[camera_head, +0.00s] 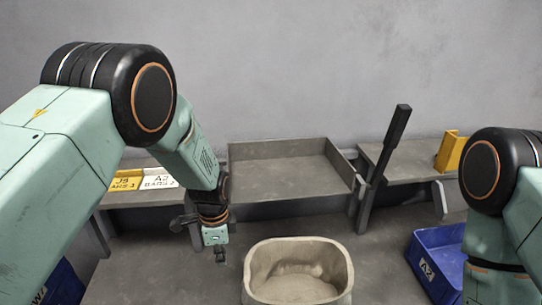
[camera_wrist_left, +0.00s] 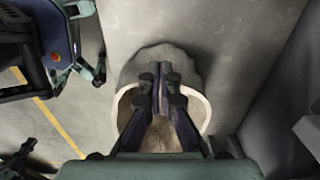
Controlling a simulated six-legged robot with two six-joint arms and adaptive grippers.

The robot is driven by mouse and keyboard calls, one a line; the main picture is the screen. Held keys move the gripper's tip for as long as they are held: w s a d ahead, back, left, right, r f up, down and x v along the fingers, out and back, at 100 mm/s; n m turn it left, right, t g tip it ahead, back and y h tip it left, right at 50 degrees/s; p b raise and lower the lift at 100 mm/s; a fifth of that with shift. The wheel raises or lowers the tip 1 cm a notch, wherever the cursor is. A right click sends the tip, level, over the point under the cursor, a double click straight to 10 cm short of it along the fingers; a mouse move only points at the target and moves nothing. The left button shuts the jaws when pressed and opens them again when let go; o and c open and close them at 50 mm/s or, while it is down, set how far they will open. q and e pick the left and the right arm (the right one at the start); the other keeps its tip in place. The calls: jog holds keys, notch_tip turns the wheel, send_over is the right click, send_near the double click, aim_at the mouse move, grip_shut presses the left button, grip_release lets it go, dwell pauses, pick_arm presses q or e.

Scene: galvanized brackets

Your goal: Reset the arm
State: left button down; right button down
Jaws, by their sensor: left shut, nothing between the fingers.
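My left arm comes in from the left in the head view and bends down at a black joint. My left gripper (camera_head: 220,256) points down just left of a beige bin (camera_head: 343,257) and is apart from it in that view. In the left wrist view the fingers of the left gripper (camera_wrist_left: 160,76) are together with nothing between them, and the beige bin (camera_wrist_left: 203,112) lies beyond them. My right arm is at the right edge of the head view; its gripper is out of the picture.
A grey tray (camera_head: 236,180) stands at the back centre, beside a dark upright lever (camera_head: 390,150). A blue bin (camera_head: 425,265) is at the right, another (camera_head: 62,285) at lower left. Yellow (camera_head: 125,182) and white (camera_head: 158,181) labelled pieces sit on the left shelf.

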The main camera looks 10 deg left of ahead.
pick_arm(q)
jog(key=s+a+f+n+t, duration=0.35)
jog(key=s+f+n, duration=0.45)
jog(key=s+n, duration=0.3)
jog(key=s+a+n+g, duration=0.1)
jog(key=s+n+g, duration=0.2)
jog(key=s, duration=2.1)
jog(key=shift+a+f+n, duration=0.25)
jog(key=shift+n, duration=0.45)
